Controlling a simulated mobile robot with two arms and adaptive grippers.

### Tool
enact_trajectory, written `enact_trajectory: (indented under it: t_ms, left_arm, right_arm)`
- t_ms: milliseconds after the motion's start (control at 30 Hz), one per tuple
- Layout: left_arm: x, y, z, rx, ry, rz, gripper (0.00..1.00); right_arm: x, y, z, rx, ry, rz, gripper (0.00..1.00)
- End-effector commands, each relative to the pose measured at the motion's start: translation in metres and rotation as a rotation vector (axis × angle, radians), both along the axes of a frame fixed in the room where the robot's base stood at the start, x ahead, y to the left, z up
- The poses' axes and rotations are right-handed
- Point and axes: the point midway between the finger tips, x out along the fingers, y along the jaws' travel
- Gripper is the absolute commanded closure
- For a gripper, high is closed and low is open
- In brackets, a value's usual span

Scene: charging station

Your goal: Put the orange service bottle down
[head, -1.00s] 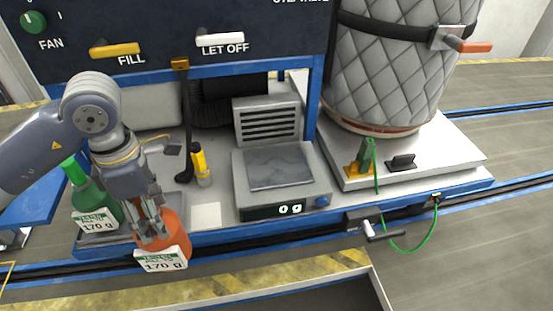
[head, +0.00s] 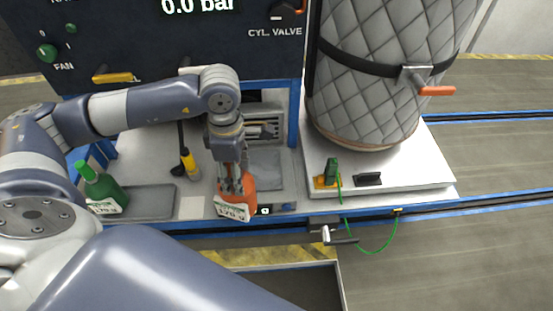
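The orange service bottle (head: 239,203) is in my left gripper (head: 233,186), whose fingers are closed around its upper part. It carries a white label reading 170 g and hangs in front of the front edge of the scale (head: 267,168). The bottle and gripper hide part of the scale and most of its display. I cannot tell whether the bottle touches anything below. My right gripper is not in view.
A quilted cylinder (head: 375,85) stands on a white platform at the right, with a green cable (head: 368,252) hanging below.

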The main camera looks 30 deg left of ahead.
Motion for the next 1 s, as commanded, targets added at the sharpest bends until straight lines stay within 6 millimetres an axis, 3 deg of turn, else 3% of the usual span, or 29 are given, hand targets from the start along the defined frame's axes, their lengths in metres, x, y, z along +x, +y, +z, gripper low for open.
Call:
enact_trajectory:
  t_ms: [167, 800, 1000]
  left_arm:
    - [0.006, 0.004, 0.002, 0.002, 0.001, 0.0, 1.0]
    - [0.124, 0.042, -0.011, -0.001, -0.001, 0.001, 1.0]
    - [0.146, 0.051, -0.013, 0.0, -0.001, -0.001, 1.0]
  right_arm:
    - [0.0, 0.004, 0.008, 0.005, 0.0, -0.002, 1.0]
    - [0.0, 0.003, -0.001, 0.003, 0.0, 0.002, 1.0]
    - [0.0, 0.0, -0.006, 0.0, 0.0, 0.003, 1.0]
